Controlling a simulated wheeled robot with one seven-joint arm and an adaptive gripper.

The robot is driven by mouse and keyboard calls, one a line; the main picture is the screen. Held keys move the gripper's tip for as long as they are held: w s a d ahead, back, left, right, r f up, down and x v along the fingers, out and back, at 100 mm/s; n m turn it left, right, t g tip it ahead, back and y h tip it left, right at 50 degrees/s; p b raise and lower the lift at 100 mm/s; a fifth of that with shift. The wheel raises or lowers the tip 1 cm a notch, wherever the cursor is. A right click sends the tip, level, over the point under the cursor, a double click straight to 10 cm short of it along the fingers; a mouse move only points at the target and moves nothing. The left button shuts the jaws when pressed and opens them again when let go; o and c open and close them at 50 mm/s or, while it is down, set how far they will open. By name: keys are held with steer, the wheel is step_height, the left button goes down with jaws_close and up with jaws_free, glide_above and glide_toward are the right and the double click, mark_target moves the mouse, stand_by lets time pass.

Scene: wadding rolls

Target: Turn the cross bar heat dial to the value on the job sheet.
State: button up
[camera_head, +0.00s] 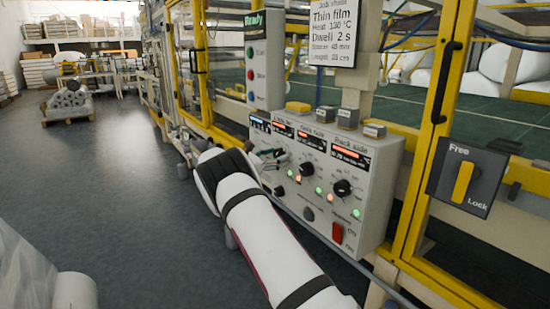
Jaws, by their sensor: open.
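The grey control panel (376,160) stands right of centre with several small displays along its top. Two black dials show clearly, a middle dial (307,170) and a right dial (342,188). I cannot tell which is the cross bar dial; it may be hidden by my gripper. The job sheet (327,32) above reads "Thin film", heat 130 °C, dwell 2 s. My gripper (273,160) is open in front of the panel's left part; contact cannot be told.
A red switch (337,233) and lit buttons sit low on the panel. Several small blocks lie on its top. A yellow Free/Lock handle (462,182) is at right. Yellow frame posts (431,130) flank the panel.

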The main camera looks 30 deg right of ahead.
steer(key=c, duration=1.2)
steer(key=shift+o, duration=0.2)
steer(key=shift+n, duration=0.3)
steer(key=n, duration=0.2)
steer(key=shift+n+b, duration=0.3)
steer(key=shift+n, duration=1.7)
steer(key=o, duration=1.2)
steer(key=shift+c, duration=0.2)
